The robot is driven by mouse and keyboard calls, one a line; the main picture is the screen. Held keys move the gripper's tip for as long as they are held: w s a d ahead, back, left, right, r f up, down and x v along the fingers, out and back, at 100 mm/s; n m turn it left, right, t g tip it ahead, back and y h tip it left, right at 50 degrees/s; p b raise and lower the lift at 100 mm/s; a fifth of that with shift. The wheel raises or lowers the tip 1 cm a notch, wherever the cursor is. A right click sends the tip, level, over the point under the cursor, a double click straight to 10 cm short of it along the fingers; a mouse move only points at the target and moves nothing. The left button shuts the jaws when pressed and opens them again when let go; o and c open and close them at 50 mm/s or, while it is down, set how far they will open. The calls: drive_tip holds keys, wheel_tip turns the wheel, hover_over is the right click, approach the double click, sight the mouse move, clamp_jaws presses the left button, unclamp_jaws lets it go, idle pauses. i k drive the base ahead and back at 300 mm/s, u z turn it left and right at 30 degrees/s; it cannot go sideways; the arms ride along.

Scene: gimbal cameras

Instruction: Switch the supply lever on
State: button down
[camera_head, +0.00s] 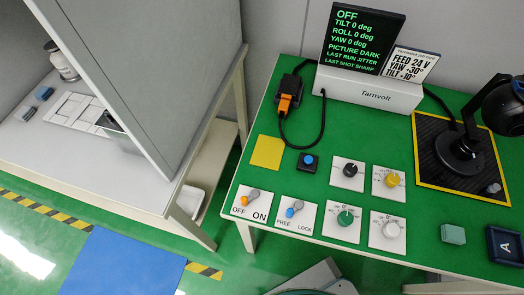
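The supply lever (243,200) has an orange tip and sits on a white plate (262,207) marked OFF and ON, at the front left of the green table. Its orange end points left, towards OFF, and a grey knob-like part is at its upper right. The screen (358,38) on the Tarnvolt unit (370,92) reads OFF and PICTURE DARK. A card beside it reads FEED 24 V. My gripper is not in view.
A blue-tipped FREE/LOCK lever (291,211) is close to the right. Black (350,170), yellow (392,181), green (345,217) and white (391,230) knobs stand further right. A blue button (308,160) and yellow square (267,152) lie behind. A grey partition (170,70) rises left.

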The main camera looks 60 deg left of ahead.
sight(245, 201)
drive_tip(key=z, duration=0.15)
drive_tip(key=i, duration=0.15)
drive_tip(key=u, duration=2.7)
drive_tip(key=k, duration=0.4)
drive_tip(key=u, duration=0.45)
drive_tip(key=i, duration=0.4)
drive_tip(key=z, duration=0.25)
